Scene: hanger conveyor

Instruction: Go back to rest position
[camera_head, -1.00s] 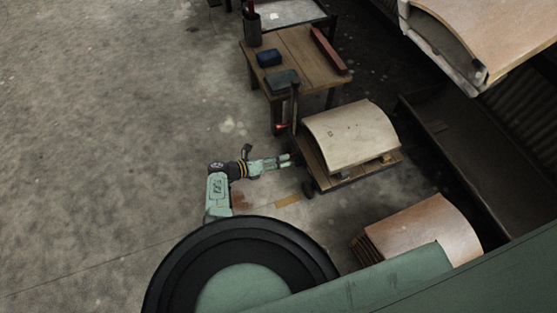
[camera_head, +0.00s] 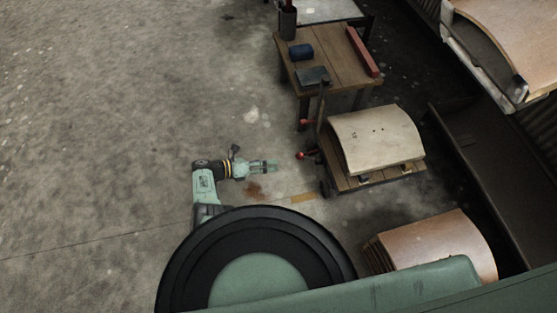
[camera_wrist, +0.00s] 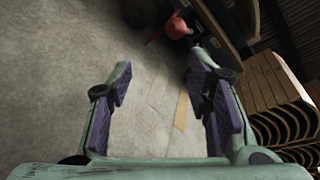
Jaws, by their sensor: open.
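My gripper (camera_head: 272,167) is open and empty above the bare concrete floor in the head view. In the wrist view its two fingers with purple pads (camera_wrist: 162,95) stand wide apart with only floor between them. To its right in the head view is a low wooden cart (camera_head: 370,179) carrying a curved pale panel (camera_head: 376,138). A red ball-shaped knob (camera_head: 300,156) at the cart's near end lies between the cart and my gripper, apart from it. The red knob also shows at the top of the wrist view (camera_wrist: 176,27).
A wooden table (camera_head: 340,62) behind holds a blue object (camera_head: 301,51), a dark flat item (camera_head: 312,76) and a red bar (camera_head: 362,51). A stack of curved brown panels (camera_head: 437,246) stands at lower right. More panels (camera_head: 520,40) hang at upper right. The floor at left is clear.

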